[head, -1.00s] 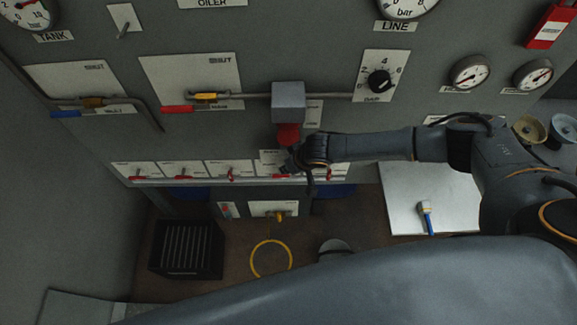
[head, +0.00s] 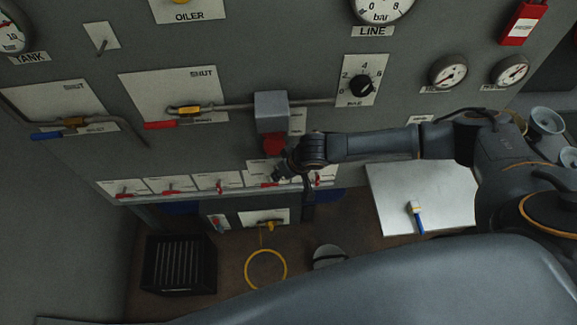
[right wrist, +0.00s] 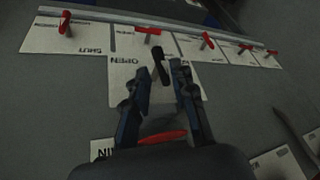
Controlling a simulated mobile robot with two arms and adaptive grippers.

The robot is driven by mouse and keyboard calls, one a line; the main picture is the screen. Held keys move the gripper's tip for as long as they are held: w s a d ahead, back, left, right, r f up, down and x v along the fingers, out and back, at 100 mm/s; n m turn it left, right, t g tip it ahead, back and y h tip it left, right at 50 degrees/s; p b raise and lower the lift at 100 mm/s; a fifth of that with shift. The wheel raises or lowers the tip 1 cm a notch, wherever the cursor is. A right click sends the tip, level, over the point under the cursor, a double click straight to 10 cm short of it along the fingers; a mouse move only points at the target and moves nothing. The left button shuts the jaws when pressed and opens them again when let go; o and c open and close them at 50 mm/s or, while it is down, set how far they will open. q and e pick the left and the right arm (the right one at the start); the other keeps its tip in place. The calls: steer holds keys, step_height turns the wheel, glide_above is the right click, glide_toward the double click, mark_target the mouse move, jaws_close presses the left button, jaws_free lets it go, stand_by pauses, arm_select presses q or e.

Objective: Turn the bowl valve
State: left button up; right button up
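In the head view, a grey box (head: 272,111) on the panel has a red bowl (head: 274,144) under it. My right gripper (head: 280,173) is just below the bowl, partly hidden by its own wrist. In the right wrist view, the right gripper (right wrist: 162,72) is open, with its two dark fingers spread. A small black lever (right wrist: 157,62) shows between the fingertips, in front of a white plate marked OPEN (right wrist: 121,79). I cannot tell whether the fingers touch it. A red curved part (right wrist: 163,137) shows between the finger bases. My left gripper is not in view.
A row of red-handled valves (head: 218,183) on white plates runs along a ledge close by. A pipe with a yellow valve (head: 184,110) and red handle is left of the grey box. A light board with a brush (head: 416,216) lies lower right.

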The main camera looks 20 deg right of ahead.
steer(key=v, duration=0.7)
stand_by(0.3)
